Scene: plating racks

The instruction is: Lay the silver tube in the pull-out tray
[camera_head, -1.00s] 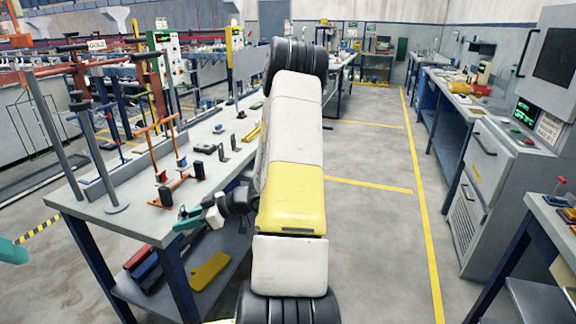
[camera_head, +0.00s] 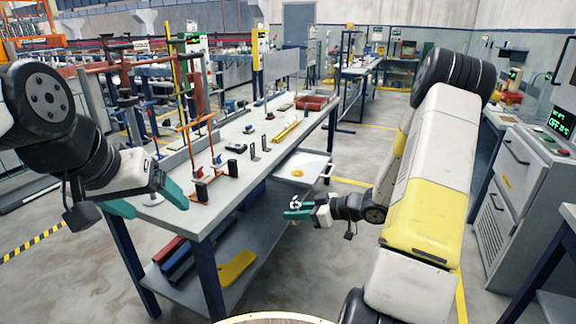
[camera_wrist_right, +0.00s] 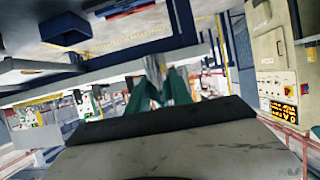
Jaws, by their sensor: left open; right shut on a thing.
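My right gripper (camera_head: 292,211) is shut on the silver tube (camera_head: 295,203), of which only a small bright end shows above the teal fingers. In the right wrist view a blurred pale piece of the tube (camera_wrist_right: 155,68) stands between the fingertips. The pull-out tray (camera_head: 313,161) is white and sticks out from under the bench's right side, with a small yellow thing in it. The gripper is in front of the tray, apart from it in the picture. My left gripper (camera_head: 146,198) is open and empty at the bench's near left corner.
The grey bench (camera_head: 230,180) carries an orange rack (camera_head: 200,165), black brackets, yellow bars (camera_head: 286,130) and a red bin (camera_head: 311,103). Its lower shelf (camera_head: 215,262) holds red, blue and yellow parts. The floor right of the bench is open up to grey cabinets.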

